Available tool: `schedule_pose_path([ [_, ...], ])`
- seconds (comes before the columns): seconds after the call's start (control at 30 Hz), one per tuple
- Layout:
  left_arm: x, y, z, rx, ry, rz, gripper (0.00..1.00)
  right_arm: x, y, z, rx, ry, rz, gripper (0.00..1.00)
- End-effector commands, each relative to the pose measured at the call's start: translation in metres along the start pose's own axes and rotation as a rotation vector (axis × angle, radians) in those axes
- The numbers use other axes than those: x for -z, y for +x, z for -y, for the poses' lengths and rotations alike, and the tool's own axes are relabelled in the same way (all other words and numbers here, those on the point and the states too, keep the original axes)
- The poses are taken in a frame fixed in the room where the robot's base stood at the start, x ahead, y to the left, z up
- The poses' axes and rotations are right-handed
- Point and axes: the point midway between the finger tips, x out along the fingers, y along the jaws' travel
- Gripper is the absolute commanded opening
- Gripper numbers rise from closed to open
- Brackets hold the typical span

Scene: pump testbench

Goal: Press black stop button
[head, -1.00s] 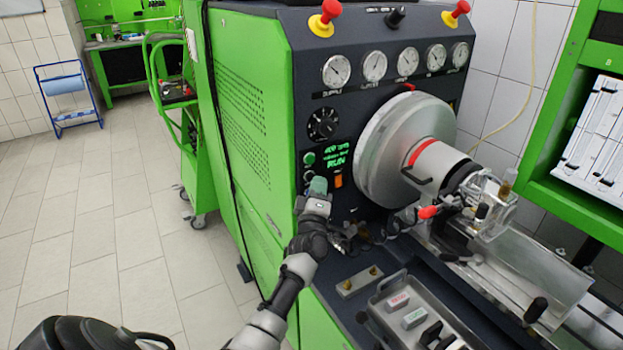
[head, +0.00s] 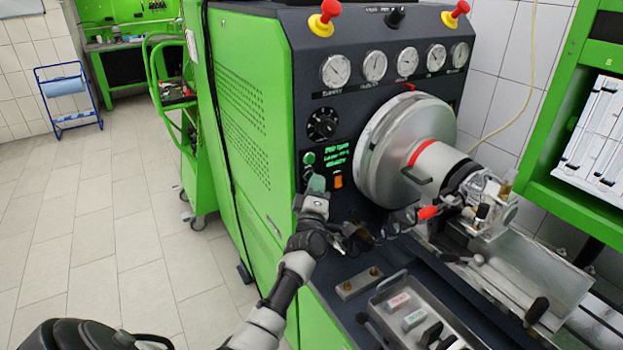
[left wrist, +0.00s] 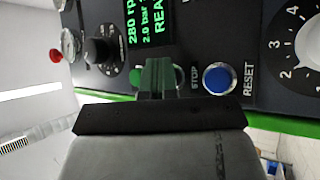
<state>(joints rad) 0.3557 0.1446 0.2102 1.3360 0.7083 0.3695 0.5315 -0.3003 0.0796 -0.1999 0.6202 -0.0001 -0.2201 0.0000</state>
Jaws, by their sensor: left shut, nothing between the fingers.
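The left gripper (head: 317,184) is shut and empty, with its green fingertips at the button column on the dark front panel (head: 345,110). In the left wrist view the fingers (left wrist: 157,76) point at the panel and cover most of the stop button. Only part of a pale ring (left wrist: 179,76) shows beside them, next to the STOP label (left wrist: 195,78). Whether the fingertips touch the button cannot be told. A green button (left wrist: 136,76) is on one side and a blue RESET button (left wrist: 218,78) on the other. The right gripper is not seen.
A lit green-text display (head: 341,148) and an orange switch (head: 338,181) are near the fingers. A black dial (head: 323,124) is above. The large metal chuck (head: 385,150) juts out to the right. A tray (head: 410,315) and a small block (head: 359,283) are below.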

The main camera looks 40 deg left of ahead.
Motion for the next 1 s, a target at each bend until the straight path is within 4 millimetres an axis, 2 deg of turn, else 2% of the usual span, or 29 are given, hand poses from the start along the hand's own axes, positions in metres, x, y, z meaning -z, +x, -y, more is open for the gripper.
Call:
schedule_pose_path([
  [0.43,-0.008,-0.013,-0.009,0.000,0.000,-0.001,0.00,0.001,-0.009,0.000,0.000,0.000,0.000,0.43],
  [0.83,-0.010,-0.015,-0.011,0.000,0.000,0.000,0.00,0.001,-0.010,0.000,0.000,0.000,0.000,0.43],
  [1.0,-0.017,-0.024,-0.018,0.001,-0.001,0.001,0.00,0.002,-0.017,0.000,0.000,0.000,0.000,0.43],
])
